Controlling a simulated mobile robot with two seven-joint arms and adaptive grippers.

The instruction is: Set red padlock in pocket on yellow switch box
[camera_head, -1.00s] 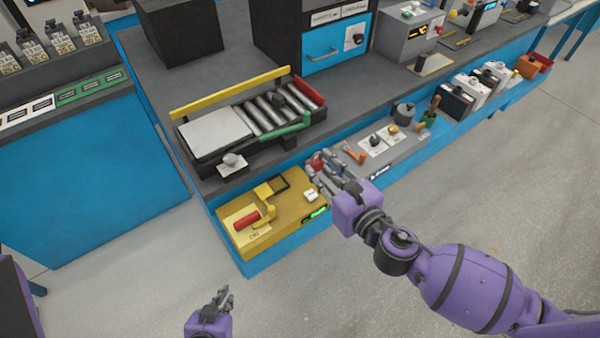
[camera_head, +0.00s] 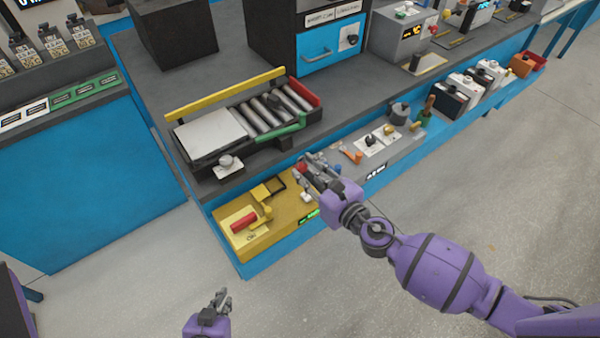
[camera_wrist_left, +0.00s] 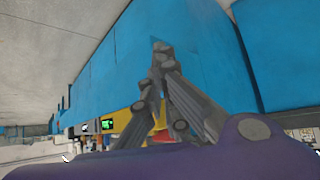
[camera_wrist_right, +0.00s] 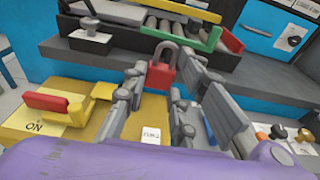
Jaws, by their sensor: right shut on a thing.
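The red padlock (camera_wrist_right: 161,76) is between the fingertips of my right gripper (camera_wrist_right: 163,84), shackle up, in the right wrist view. In the head view the padlock (camera_head: 300,170) shows at the tips of my right gripper (camera_head: 311,170), over the right end of the yellow switch box (camera_head: 285,222). The padlock's height above the box is hard to tell. My left gripper (camera_head: 222,297) is low in front, its fingertips together and empty.
A grey panel (camera_head: 403,148) with knobs and an orange lever adjoins the yellow box on the right. Behind, a roller conveyor (camera_head: 262,115) and a white knob plate (camera_head: 228,166) stand on the higher grey bench. Open floor (camera_head: 330,285) lies in front.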

